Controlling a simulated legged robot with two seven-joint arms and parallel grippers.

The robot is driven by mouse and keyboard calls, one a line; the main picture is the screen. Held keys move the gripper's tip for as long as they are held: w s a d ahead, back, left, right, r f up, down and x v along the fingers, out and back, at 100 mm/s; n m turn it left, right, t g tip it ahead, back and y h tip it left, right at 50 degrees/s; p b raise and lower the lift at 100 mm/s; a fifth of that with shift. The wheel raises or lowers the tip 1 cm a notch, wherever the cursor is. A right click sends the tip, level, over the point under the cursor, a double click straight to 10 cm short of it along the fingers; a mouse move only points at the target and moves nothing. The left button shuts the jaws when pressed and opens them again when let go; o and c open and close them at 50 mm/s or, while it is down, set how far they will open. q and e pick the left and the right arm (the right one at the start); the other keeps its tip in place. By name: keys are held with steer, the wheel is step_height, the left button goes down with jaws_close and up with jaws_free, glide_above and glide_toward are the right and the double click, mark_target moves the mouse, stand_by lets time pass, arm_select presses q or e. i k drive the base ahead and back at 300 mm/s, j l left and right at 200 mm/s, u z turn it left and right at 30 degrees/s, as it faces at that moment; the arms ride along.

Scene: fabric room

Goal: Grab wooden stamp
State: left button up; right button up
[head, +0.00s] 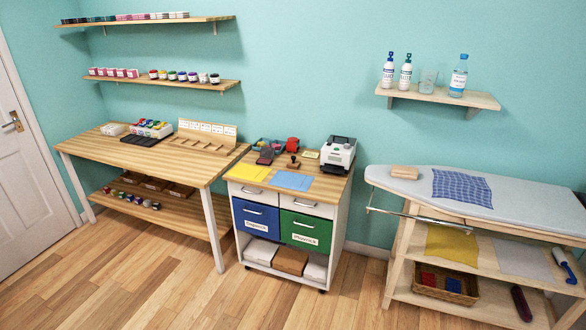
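A small wooden stamp (293,162) with a dark brown handle stands upright on the wooden top of the white drawer cabinet (342,192) in the middle of the head view. It sits behind the blue sheet (293,181). A dark red item (265,156) is to its left and a small yellow-green pad (311,155) is to its right. Neither of my grippers shows in the head view.
A yellow sheet (250,172) and a white machine (339,153) share the cabinet top. A long wooden table (100,149) is on the left. An ironing board (400,183) is on the right. The wood floor (180,285) in front is clear.

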mark_target(292, 164)
steer(key=i+j, duration=0.15)
steer(key=i, duration=1)
steer(key=i+j+u, duration=0.15)
steer(key=i, duration=1.05)
